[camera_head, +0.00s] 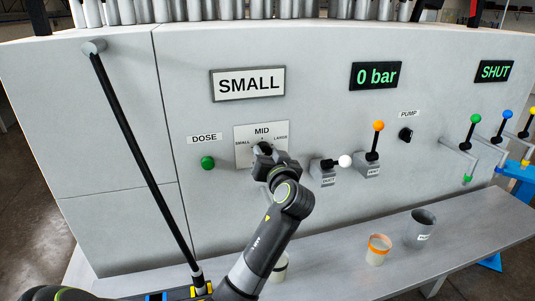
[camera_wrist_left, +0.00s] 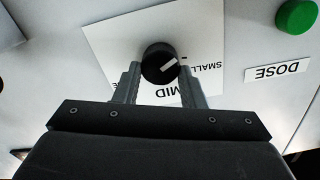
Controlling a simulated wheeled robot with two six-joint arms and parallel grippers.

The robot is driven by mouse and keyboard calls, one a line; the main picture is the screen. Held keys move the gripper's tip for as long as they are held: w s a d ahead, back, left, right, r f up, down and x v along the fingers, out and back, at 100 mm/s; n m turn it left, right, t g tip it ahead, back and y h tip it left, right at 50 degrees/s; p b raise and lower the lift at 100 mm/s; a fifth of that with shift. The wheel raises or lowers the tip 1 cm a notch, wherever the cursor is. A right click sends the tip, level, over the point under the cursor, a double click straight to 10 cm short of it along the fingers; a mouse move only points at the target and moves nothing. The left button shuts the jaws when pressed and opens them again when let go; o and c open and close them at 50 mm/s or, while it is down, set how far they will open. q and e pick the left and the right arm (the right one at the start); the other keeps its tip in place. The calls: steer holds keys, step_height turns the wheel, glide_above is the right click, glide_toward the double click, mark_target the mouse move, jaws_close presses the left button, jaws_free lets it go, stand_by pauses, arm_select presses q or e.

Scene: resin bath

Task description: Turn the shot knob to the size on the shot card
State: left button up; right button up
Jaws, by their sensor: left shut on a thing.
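The shot card (camera_head: 247,84) on the panel reads SMALL. The shot knob (camera_wrist_left: 158,62) is round and black with a white pointer mark, on a white dial plate (camera_head: 243,133) marked SMALL, MID and LARGE. In the left wrist view, which shows the labels upside down, the mark slants toward the SMALL side, away from MID. My left gripper (camera_head: 265,160) is at the dial in the head view and hides much of the knob. In the wrist view its fingers (camera_wrist_left: 160,72) are on both sides of the knob, shut on it. My right gripper is not in view.
A green DOSE button (camera_head: 208,162) sits left of the dial. A white-tipped lever (camera_head: 330,168) and an orange-tipped lever (camera_head: 375,150) stand close on the right. A long black bar (camera_head: 135,150) slants across the left.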

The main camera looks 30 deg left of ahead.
arm_select(q)
steer(key=shift+m, duration=0.6)
steer(key=shift+m+p, duration=0.6)
steer(key=shift+m, duration=0.2)
steer(key=shift+m+p, duration=0.4)
steer(key=shift+m, duration=0.7)
steer(key=shift+w+m, duration=0.1)
steer(key=shift+m, duration=0.9)
